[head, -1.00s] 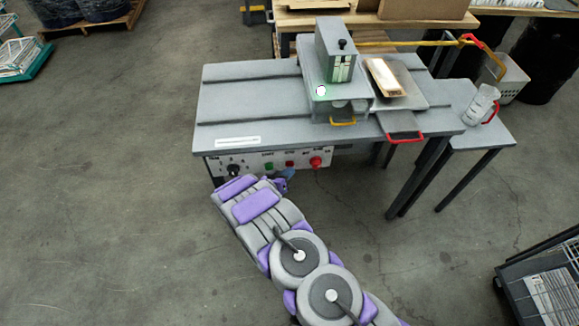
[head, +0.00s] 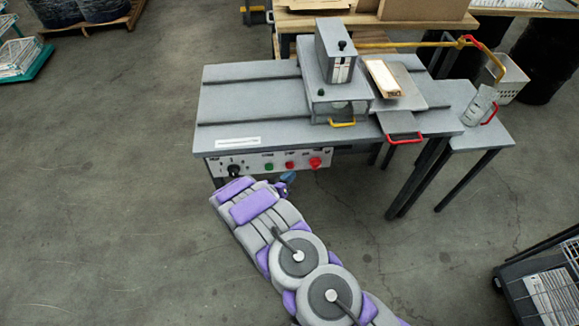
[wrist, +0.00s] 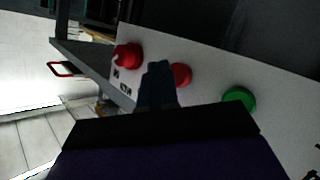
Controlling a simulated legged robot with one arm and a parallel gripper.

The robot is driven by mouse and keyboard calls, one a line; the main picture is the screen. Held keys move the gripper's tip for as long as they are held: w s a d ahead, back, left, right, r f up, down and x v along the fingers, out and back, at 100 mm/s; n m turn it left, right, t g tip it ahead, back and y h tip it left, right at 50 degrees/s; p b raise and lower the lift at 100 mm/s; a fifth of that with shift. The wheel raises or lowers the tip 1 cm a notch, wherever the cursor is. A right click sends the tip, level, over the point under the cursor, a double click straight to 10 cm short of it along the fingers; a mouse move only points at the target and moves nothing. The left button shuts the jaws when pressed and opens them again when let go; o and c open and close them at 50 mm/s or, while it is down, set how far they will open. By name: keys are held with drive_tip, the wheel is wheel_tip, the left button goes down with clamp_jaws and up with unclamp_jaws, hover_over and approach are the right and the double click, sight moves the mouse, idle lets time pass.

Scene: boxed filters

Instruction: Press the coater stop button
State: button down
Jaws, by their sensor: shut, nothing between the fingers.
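The coater's white control panel (head: 225,163) is on the front of a grey table. It carries a green button (head: 269,167), a small red button (head: 289,165) in the middle, and a larger red knob (head: 315,162). In the wrist view the small red button (wrist: 181,74) sits just right of my fingertips, partly behind them; the green button (wrist: 239,97) and the large red knob (wrist: 127,56) flank it. My gripper (head: 287,177) is shut and empty, just below the small red button; the fingers also show in the wrist view (wrist: 157,75). I cannot tell whether they touch it. The coater's indicator lamp (head: 321,92) is dark.
The coater head (head: 336,52) stands on the table (head: 250,105), beside a plate with a wooden-framed filter (head: 384,77). A side table (head: 470,132) with a clear jug (head: 478,105) is at the right. A black dial (head: 234,171) is at the panel's left.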

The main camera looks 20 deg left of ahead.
drive_tip(key=shift+s, duration=0.15)
drive_tip(key=s, duration=0.1)
drive_tip(key=s+d+p, duration=0.1)
drive_tip(key=s, duration=0.1)
drive_tip(key=s+d, duration=0.1)
drive_tip(key=shift+s+p, duration=0.15)
drive_tip(key=shift+p, duration=0.15)
idle(1.0)
